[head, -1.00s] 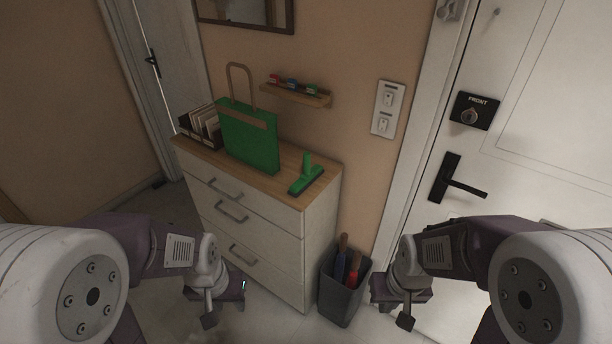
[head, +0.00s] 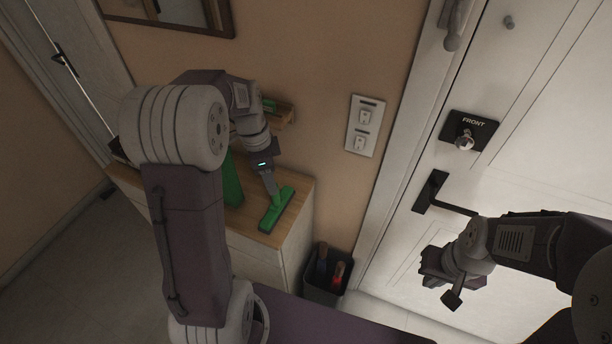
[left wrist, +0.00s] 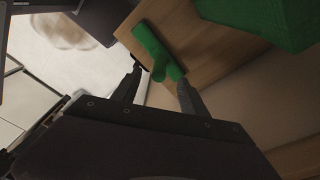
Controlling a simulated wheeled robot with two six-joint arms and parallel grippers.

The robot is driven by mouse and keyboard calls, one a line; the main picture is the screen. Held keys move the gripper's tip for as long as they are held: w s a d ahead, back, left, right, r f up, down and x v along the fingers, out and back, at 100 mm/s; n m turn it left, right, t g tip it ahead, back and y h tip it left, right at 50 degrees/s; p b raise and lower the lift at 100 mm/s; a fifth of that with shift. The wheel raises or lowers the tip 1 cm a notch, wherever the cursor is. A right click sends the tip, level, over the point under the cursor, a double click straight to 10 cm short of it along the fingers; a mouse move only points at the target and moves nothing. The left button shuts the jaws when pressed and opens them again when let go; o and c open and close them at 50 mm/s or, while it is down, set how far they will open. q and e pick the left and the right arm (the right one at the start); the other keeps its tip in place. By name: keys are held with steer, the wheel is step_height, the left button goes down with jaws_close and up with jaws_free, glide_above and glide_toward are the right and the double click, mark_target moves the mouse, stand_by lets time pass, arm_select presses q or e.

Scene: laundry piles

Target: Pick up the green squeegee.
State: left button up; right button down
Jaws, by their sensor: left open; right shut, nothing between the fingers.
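The green squeegee (head: 275,213) lies on the wooden top of the dresser near its right front corner. My left gripper (head: 270,186) is over it, pointing down, with its fingertips at the squeegee's handle. In the left wrist view the squeegee (left wrist: 153,47) shows just beyond the open fingers (left wrist: 158,88), its handle end between the tips. I cannot tell whether the fingers touch it. My right gripper (head: 447,285) is shut and empty, in front of the white door, far from the squeegee.
A green bag (head: 233,182) stands close left of the squeegee, mostly hidden by my left arm. The wall shelf (head: 283,112) is behind the gripper. A dark bin (head: 325,285) stands on the floor right of the dresser (head: 294,187).

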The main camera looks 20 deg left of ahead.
mark_target(277, 196)
arm_select(q)
steer(key=shift+w+r, duration=0.2)
steer(key=shift+w, duration=0.1)
steer(key=shift+s+d+m, duration=0.1)
steer(key=shift+m, duration=0.2)
steer(key=f, duration=0.3)
steer(key=shift+s+d, duration=0.3)
steer(key=shift+w+a+f, duration=0.1)
steer(key=shift+w+f, duration=0.2)
steer(key=shift+f, duration=0.15)
steer(key=f, duration=0.4)
steer(key=shift+s+d+p, duration=0.15)
steer(key=shift+d+p, duration=0.05)
steer(key=shift+p, duration=0.2)
steer(key=shift+f, duration=0.5)
jaws_close()
steer(key=shift+r, duration=0.1)
